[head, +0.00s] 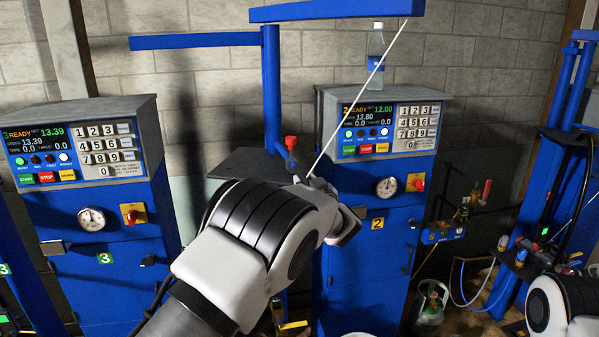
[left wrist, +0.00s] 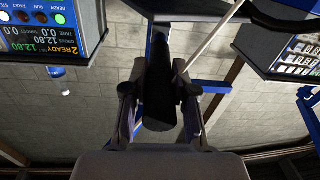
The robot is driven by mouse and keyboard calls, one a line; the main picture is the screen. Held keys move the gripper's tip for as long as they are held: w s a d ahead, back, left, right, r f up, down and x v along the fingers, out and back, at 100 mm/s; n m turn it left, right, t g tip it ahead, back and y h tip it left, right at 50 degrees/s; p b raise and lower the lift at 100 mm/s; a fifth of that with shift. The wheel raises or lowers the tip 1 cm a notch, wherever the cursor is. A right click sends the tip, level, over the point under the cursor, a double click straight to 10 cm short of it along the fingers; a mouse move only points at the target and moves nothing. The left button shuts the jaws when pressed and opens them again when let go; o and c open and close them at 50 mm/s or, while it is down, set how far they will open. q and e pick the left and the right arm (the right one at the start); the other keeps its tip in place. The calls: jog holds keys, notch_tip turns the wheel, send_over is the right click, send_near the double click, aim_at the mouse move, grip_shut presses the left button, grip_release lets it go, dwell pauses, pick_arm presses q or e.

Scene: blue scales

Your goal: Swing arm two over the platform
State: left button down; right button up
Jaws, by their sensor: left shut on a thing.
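The blue swing arm of station 2 (head: 335,11) reaches right from the top of a blue post (head: 271,85). A thin pale line (head: 365,92) slants from its outer end down to my left gripper (head: 328,192). In the left wrist view, my left gripper (left wrist: 160,98) is shut on a dark cylindrical grip (left wrist: 158,75), with a finger on each side. The dark platform (head: 245,160) lies behind and left of this gripper in the head view, partly hidden by my left arm. My right gripper is not in view.
The station 2 cabinet (head: 355,210) stands behind my gripper, with a bottle (head: 376,62) on top. A red knob (head: 291,142) is close to the gripper. Station 3's cabinet (head: 122,245) stands left. Hoses and fittings (head: 445,235) are at right.

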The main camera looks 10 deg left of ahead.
pick_arm(q)
jog(key=shift+w+r, duration=0.1)
jog(key=shift+r, duration=0.1)
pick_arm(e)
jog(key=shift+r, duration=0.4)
pick_arm(q)
jog(key=shift+d+r, duration=0.1)
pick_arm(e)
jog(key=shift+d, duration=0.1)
pick_arm(q)
jog(key=c, duration=0.9)
grip_release()
jog(key=shift+c, duration=0.2)
jog(key=shift+w+d+f, duration=0.2)
jog(key=shift+w+f, duration=0.05)
jog(key=shift+w, duration=0.05)
notch_tip(320, 180, up, 10)
jog(key=shift+r, duration=0.1)
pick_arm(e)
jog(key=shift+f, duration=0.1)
